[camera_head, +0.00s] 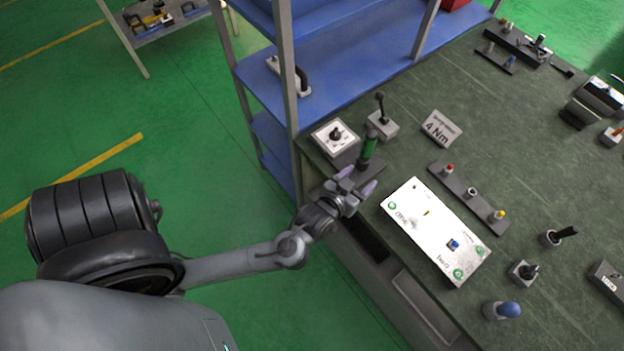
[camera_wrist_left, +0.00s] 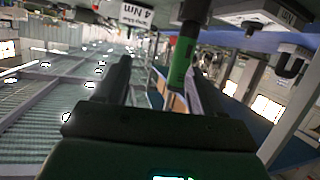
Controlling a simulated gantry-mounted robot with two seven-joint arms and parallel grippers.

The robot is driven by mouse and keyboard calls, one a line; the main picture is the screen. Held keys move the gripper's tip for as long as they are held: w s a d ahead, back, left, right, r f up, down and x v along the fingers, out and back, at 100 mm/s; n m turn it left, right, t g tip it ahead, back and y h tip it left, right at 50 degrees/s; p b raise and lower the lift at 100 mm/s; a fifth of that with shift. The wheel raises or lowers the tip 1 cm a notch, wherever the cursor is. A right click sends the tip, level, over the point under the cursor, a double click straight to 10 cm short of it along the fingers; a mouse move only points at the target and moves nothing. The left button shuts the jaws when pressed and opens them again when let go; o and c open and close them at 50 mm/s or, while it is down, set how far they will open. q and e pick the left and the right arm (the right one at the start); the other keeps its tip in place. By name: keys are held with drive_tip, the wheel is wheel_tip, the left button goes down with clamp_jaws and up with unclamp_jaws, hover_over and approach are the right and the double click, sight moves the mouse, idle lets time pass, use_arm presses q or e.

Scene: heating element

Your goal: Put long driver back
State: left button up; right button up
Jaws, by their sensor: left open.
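A driver with a green and black handle (camera_head: 369,146) stands at the near left edge of the dark green workbench, beside a white-topped box. I cannot tell what holds its lower end. My left gripper (camera_head: 357,188) is open, just in front of the driver and close to the bench edge. In the left wrist view the green handle (camera_wrist_left: 182,60) shows between the two open fingers (camera_wrist_left: 160,85), nearer the right finger. The jaws are not closed on it. My right gripper is out of view.
The white-topped box with a black knob (camera_head: 335,137) and a block with a black stick (camera_head: 382,124) stand close by. A "4 Nm" sign (camera_head: 440,129), a white panel (camera_head: 434,230) and a strip of coloured pegs (camera_head: 470,194) are right. Blue shelving (camera_head: 345,70) stands behind.

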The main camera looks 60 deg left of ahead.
use_arm(q)
drive_tip(key=s+d+f+m+g+h, duration=0.1)
drive_tip(key=s+d+m+g+h, duration=0.1)
drive_tip(key=s+g, duration=0.3)
drive_tip(key=s+d+f+m+g+h, duration=0.1)
drive_tip(key=s+m+g, duration=0.3)
drive_tip(key=s, duration=0.9)
drive_tip(key=shift+d+g+h, duration=0.5)
drive_tip(key=shift+d+h, duration=0.2)
drive_tip(key=shift+d, duration=0.2)
drive_tip(key=shift+r, duration=0.15)
wheel_tip(320, 180, up, 22)
drive_tip(key=p, duration=2.2)
drive_tip(key=shift+r+p, duration=0.25)
drive_tip(key=shift+p, duration=0.1)
